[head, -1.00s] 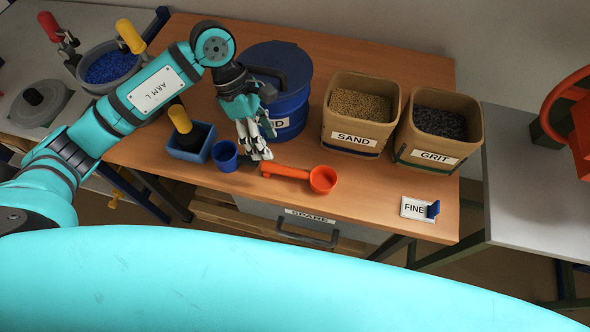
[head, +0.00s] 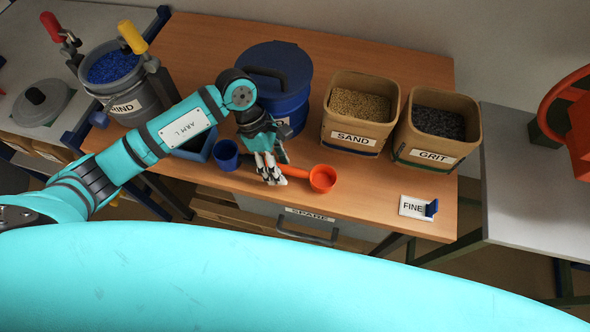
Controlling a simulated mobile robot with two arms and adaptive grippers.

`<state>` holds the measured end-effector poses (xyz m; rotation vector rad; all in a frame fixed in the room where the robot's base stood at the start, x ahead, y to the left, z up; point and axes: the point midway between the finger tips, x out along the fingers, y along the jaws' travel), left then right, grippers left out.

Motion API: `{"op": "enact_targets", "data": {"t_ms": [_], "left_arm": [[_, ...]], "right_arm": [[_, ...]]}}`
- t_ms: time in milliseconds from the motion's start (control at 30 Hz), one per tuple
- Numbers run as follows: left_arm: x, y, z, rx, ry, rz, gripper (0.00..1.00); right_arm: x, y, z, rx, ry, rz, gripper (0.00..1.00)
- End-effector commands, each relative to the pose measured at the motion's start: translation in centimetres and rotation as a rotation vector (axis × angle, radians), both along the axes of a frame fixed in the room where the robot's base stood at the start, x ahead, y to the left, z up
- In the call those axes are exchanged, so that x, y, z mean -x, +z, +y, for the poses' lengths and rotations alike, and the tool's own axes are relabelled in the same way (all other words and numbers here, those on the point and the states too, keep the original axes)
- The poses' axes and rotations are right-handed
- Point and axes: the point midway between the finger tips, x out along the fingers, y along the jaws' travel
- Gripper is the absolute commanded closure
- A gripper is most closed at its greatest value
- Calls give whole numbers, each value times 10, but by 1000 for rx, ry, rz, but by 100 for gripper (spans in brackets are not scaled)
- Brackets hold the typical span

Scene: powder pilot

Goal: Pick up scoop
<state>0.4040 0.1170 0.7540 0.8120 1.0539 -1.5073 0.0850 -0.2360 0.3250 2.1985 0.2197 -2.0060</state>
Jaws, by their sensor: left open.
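The orange-red scoop (head: 322,178) lies on the wooden table near its front edge, with its round cup to the right. Its handle runs left and is partly hidden behind my left gripper (head: 272,179). The left gripper is open, pointing down over the handle just left of the cup. I cannot tell whether its fingers touch the handle. My right gripper is not in view.
A blue cup (head: 226,155) stands close left of the gripper. A blue lidded bucket (head: 284,100) is behind it. The SAND bin (head: 350,138) and GRIT bin (head: 430,156) stand to the right. A FINE card (head: 413,206) lies front right. The table between scoop and card is clear.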

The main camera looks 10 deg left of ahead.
Motion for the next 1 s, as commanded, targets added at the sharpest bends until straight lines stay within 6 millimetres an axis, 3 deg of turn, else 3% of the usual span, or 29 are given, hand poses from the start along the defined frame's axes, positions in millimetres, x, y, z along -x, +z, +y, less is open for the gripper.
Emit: {"op": "enact_targets", "data": {"t_ms": [33,400,767,1000], "left_arm": [[0,0,0,0,0,0,54],[0,0,0,0,0,0,100],[-1,2,1,0,0,-1,100],[-2,38,1,1,-1,-7,100]], "right_arm": [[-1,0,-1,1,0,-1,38],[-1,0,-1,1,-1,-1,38],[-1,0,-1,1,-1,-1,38],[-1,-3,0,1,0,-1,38]]}}
